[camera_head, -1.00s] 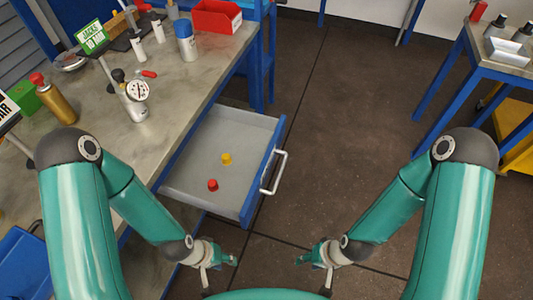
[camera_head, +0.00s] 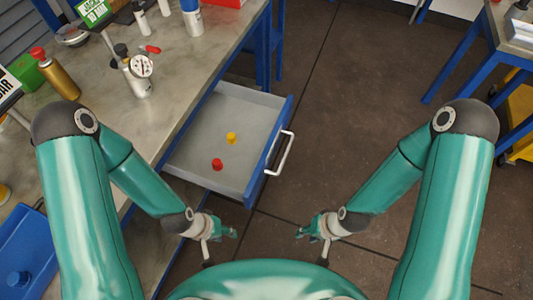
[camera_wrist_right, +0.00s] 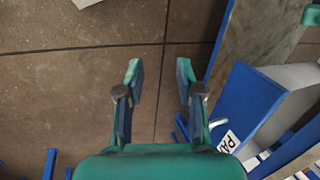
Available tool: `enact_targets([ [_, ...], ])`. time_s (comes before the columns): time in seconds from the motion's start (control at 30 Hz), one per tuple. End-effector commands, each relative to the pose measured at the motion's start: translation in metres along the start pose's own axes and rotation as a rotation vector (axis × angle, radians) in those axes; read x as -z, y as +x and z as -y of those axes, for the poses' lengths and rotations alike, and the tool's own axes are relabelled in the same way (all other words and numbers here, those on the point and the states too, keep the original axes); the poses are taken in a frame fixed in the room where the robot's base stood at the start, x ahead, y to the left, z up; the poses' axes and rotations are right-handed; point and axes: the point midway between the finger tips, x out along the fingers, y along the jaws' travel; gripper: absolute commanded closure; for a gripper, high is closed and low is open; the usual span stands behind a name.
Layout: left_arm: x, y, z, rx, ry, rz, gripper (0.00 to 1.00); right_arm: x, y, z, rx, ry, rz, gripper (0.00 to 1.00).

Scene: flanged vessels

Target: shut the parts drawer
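The parts drawer (camera_head: 200,170) stands pulled out from under the workbench in the head view. It has a grey tray and a blue front with a pale bar handle (camera_head: 280,153). My left gripper (camera_head: 232,232) is just below the drawer's near corner in the picture, apart from the handle; its fingers are too small to judge. My right gripper (camera_head: 303,232) is right of the drawer and below the handle. The right wrist view shows its two fingers (camera_wrist_right: 160,78) spread with only floor between them. A blue panel (camera_wrist_right: 243,103) with a label starting "PA" shows there at the right.
A yellow piece (camera_head: 231,138) and a red piece (camera_head: 217,164) are in the drawer. The workbench (camera_head: 190,70) carries a gauge (camera_head: 141,66) and bottles. A blue-legged table (camera_head: 470,60) stands at upper right. The floor (camera_head: 350,110) right of the drawer is clear.

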Motion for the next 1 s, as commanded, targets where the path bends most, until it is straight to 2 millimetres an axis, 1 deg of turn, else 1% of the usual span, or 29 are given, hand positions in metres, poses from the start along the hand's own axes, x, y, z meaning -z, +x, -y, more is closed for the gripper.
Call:
enact_targets([
  [0.03, 0.0, 0.0, 0.0, 0.0, 0.0, 0.0, 0.6, -0.005, 0.0, -0.001, -0.002, 0.044, 0.021, 0.77],
  [0.07, 0.0, 0.0, 0.0, 0.0, 0.0, 0.0, 0.6, -0.009, 0.0, -0.002, -0.007, 0.085, 0.039, 0.81],
  [0.1, 0.0, 0.0, 0.0, 0.0, 0.0, 0.0, 0.6, -0.015, -0.001, -0.003, -0.017, 0.156, 0.07, 0.88],
  [0.17, 0.0, 0.0, 0.0, 0.0, 0.0, 0.0, 0.6, -0.024, -0.001, -0.005, -0.04, 0.292, 0.12, 0.98],
  [0.23, 0.0, 0.0, 0.0, 0.0, 0.0, 0.0, 0.6, -0.03, -0.004, -0.006, -0.072, 0.486, 0.178, 1.0],
  [0.33, 0.0, 0.009, 0.003, 0.0, 0.0, 0.0, 0.6, -0.022, -0.009, -0.003, -0.101, 0.805, 0.228, 1.0],
  [0.37, 0.0, 0.016, 0.006, 0.0, 0.0, 0.0, 0.6, -0.016, -0.009, 0.0, -0.101, 0.908, 0.237, 1.0],
  [0.4, 0.0, 0.025, 0.009, 0.0, 0.0, 0.0, 0.6, -0.006, -0.01, 0.005, -0.093, 1.045, 0.251, 1.0],
  [0.47, 0.0, 0.041, 0.015, 0.0, 0.0, 0.0, 0.6, 0.014, -0.014, 0.016, -0.06, 1.253, 0.274, 1.0],
  [0.5, 0.0, 0.054, 0.02, 0.0, 0.0, 0.0, 0.6, 0.031, -0.018, 0.026, -0.021, 1.384, 0.291, 1.0],
  [0.57, 0.0, 0.072, 0.026, 0.0, 0.0, 0.001, 0.6, 0.055, -0.029, 0.041, 0.052, 1.535, 0.319, 1.0],
  [0.6, 0.0, 0.084, 0.03, 0.0, 0.0, 0.001, 0.6, 0.071, -0.037, 0.051, 0.108, 1.61, 0.337, 1.0],
  [0.7, 0.001, 0.112, 0.04, 0.0, 0.0, 0.001, 0.6, 0.107, -0.059, 0.07, 0.262, 1.699, 0.354, 1.0],
  [0.8, 0.001, 0.132, 0.048, 0.0, 0.0, 0.001, 0.6, 0.133, -0.078, 0.076, 0.382, 1.691, 0.311, 1.0],
  [0.9, 0.001, 0.143, 0.052, 0.0, 0.0, 0.0, 0.6, 0.14, -0.086, 0.076, 0.428, 1.666, 0.278, 1.0],
  [1.0, 0.001, 0.147, 0.053, 0.0, 0.0, 0.0, 0.6, 0.141, -0.087, 0.077, 0.439, 1.655, 0.269, 1.0],
])
